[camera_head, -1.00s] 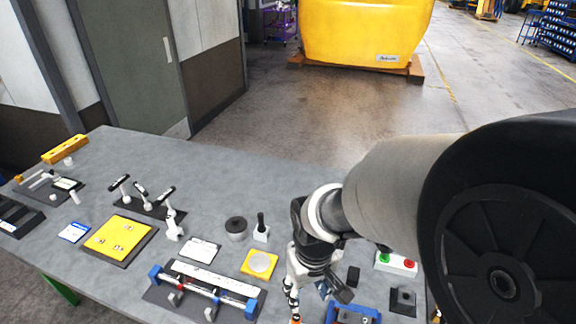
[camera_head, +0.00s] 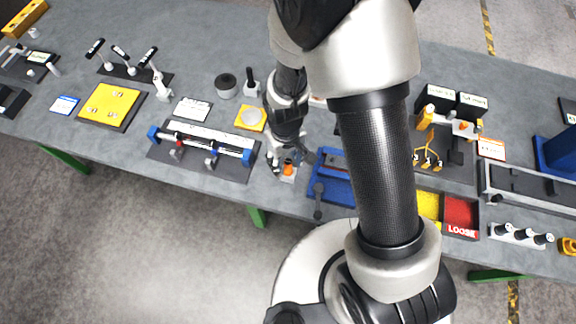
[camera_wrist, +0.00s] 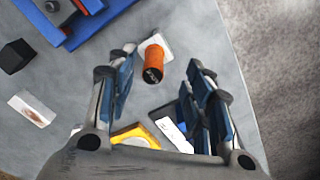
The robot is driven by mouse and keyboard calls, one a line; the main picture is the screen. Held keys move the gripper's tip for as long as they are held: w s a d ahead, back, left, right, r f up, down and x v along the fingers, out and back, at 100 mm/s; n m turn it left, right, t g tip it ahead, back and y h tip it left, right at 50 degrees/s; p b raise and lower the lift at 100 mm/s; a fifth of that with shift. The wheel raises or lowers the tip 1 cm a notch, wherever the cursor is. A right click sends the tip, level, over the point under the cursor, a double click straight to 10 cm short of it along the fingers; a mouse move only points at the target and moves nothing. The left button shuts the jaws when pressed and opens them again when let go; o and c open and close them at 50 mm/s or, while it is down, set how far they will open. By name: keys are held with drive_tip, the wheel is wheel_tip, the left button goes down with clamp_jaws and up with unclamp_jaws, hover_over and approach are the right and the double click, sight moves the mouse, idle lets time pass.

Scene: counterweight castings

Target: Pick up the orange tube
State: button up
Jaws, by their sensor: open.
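The orange tube (camera_wrist: 154,64) stands on a small white base in the wrist view, with a dark mark on its near end. It also shows small in the head view (camera_head: 288,169), near the table's front edge, partly hidden by my gripper. My gripper (camera_wrist: 161,75) is open, with one blue-padded finger on each side of the tube in the picture. The tube appears between or just beyond the fingertips, and I cannot tell the exact distance. In the head view my gripper (camera_head: 290,158) is right over the tube.
A blue fixture (camera_head: 334,186) stands just right of the tube. A clamp rig with a blue-ended rod (camera_head: 205,141) lies to the left. A yellow pad with a round disc (camera_head: 251,118) lies behind. The table's front edge is close.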

sight(288, 168)
drive_tip(key=shift+w+d+f+b, duration=0.15)
drive_tip(key=shift+f+b, duration=0.05)
drive_tip(key=shift+f, duration=1.2)
drive_tip(key=shift+w+d+f+b, duration=0.1)
drive_tip(key=shift+d+f+b, duration=0.1)
drive_tip(key=shift+f, duration=1.15)
drive_tip(key=shift+s, duration=0.1)
clamp_jaws()
drive_tip(key=shift+r, duration=0.1)
